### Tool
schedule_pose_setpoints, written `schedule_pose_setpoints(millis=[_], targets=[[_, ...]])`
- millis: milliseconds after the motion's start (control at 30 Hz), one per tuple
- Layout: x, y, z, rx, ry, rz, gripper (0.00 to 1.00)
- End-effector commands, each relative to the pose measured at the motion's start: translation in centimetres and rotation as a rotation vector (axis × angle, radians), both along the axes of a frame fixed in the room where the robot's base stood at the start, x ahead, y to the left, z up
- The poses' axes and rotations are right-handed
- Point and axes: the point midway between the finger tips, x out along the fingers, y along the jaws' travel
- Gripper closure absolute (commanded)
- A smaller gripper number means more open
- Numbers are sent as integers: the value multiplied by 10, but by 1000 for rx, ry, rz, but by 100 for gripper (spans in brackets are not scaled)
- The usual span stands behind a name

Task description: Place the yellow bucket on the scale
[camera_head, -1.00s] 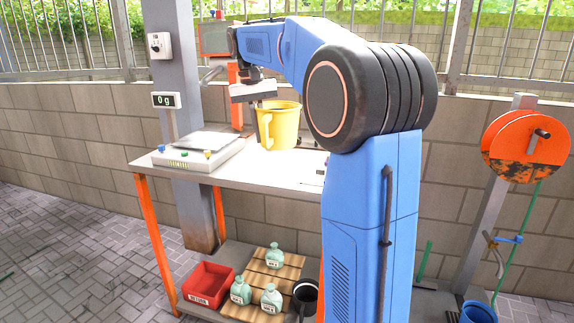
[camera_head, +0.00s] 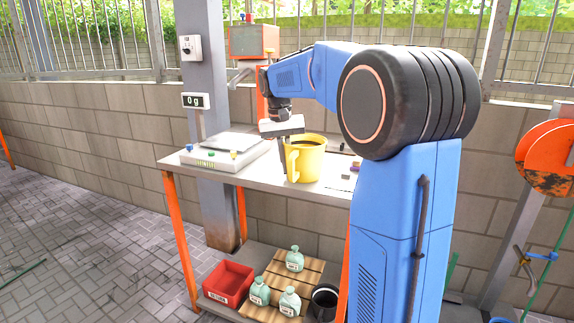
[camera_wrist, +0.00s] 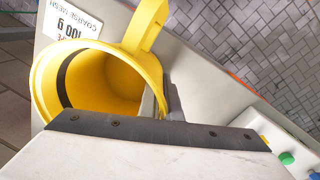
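The yellow bucket (camera_head: 312,163) is upright at the right part of the table; whether its base touches the top or hangs just above it, I cannot tell. My gripper (camera_head: 284,135) is shut on its left rim beside the handle. In the wrist view the yellow bucket (camera_wrist: 62,82) shows its open mouth, with one finger inside the wall and one outside at my gripper (camera_wrist: 167,103). The scale (camera_head: 228,148) stands empty at the table's left end, left of the bucket. Its display (camera_head: 195,101) reads 0 g.
The grey table (camera_head: 262,181) has bare surface between scale and bucket. A card reading COARSE MESH 100 g (camera_wrist: 75,24) lies beside the bucket. A lower shelf holds a red bin (camera_head: 228,281), several green bottles and a black pot (camera_head: 324,301). A post (camera_head: 209,195) stands behind the scale.

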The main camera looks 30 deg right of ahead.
Motion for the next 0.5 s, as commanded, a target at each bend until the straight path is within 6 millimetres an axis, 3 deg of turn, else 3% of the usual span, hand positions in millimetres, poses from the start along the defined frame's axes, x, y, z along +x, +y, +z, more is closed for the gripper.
schedule_pose_setpoints(millis=[167, 267, 300, 500], targets=[[0, 0, -2, 0, 0, 0, 100], [0, 0, -2, 0, 0, 0, 79], [0, 0, -2, 0, 0, 0, 77], [0, 0, -2, 0, 0, 0, 77]])
